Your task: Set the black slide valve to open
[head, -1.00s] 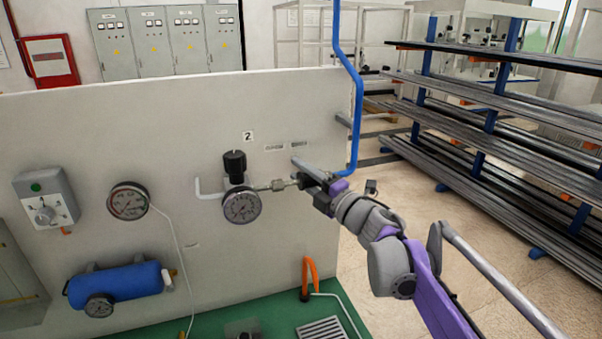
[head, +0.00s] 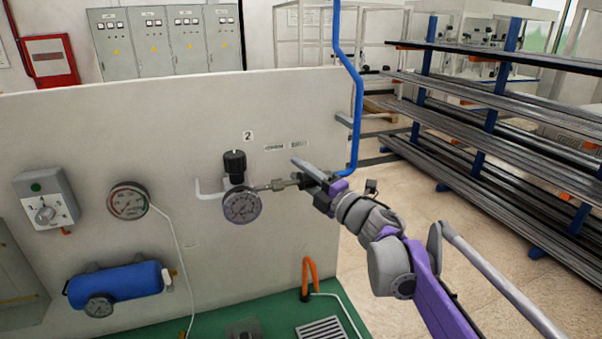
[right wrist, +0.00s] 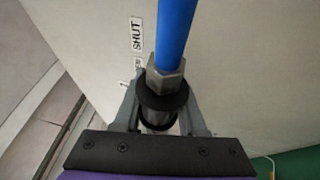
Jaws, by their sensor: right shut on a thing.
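The black slide valve is a dark collared sleeve around a metal body, in line with the pipe; its upper black collar (right wrist: 162,95) shows in the right wrist view. My right gripper (right wrist: 158,118) is shut on the valve, one finger on each side of it. In the head view my right gripper (head: 303,179) is at the right end of the short pipe run and hides most of the valve. Small labels (head: 286,146) are on the panel above; one label (right wrist: 136,35) reads SHUT in the wrist view. My left gripper is not in view.
A black-knobbed regulator (head: 235,165) with a gauge (head: 241,206) stands left of the valve. A blue pipe (head: 356,120) rises at the panel's right edge. The white panel (head: 250,270) is a wall behind the gripper. A rack of bars (head: 500,130) stands right.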

